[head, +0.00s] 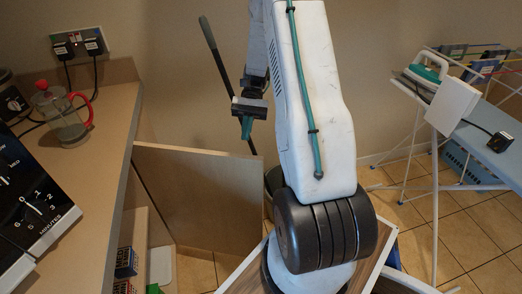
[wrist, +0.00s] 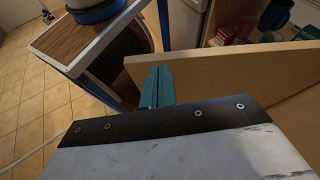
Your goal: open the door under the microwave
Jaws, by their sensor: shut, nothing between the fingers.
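The microwave (head: 32,205) stands on the counter at the left of the head view, its black dial panel partly cut off by the frame. Under the counter, the beige door (head: 195,200) stands swung well out from the cupboard, whose inside shows. The door also shows as a tan panel in the wrist view (wrist: 215,73). My gripper (head: 247,128) is above the door's outer end in the head view. Its green fingers (wrist: 157,85) are shut with nothing between them, beside the door panel in the wrist view. I cannot tell whether they touch it.
The open cupboard holds several small boxes (head: 125,264). A glass jug with a red handle (head: 65,115) stands on the counter (head: 100,135). An ironing board (head: 500,122) with an iron (head: 427,68) stands at the right. Tiled floor (head: 440,225) is free between it and me.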

